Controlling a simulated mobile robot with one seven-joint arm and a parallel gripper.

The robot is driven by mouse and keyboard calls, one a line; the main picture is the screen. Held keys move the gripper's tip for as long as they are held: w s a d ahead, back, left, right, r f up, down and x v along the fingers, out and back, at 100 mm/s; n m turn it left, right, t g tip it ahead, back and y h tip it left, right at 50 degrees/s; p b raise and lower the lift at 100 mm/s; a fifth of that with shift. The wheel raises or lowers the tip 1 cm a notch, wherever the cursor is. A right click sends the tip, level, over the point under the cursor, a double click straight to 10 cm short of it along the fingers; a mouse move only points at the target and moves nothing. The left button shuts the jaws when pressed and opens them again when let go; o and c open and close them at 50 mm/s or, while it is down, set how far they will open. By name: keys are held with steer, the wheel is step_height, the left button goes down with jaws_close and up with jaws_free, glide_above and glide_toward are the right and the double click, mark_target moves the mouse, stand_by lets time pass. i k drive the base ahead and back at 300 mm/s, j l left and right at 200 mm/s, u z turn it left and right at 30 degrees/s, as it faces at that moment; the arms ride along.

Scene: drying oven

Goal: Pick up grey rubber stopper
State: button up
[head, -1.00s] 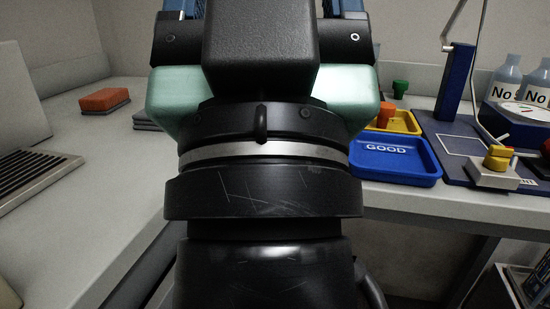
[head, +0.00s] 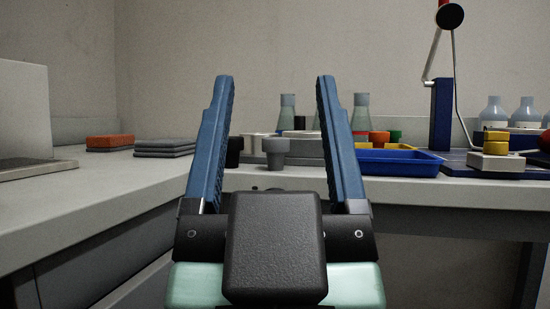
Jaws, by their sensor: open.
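A grey rubber stopper (head: 276,153), wider at its top, stands upright near the front edge of the bench. In the head view it shows in the gap between the two blue fingers of my gripper (head: 275,82). The fingers are spread wide and point up in the picture, with nothing held between them. I cannot tell how far the stopper is from the fingers in depth. A black stopper (head: 234,152) is partly hidden beside the left finger.
Glass flasks (head: 287,112) stand behind the stoppers. A blue tray (head: 400,168) with red and green stoppers near it is to the right. Grey pads (head: 165,147) and an orange pad (head: 110,141) lie left. The bench edge (head: 460,198) runs across the front.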

mark_target(276, 149)
steer(key=k+l, duration=0.1)
steer(key=k, duration=0.85)
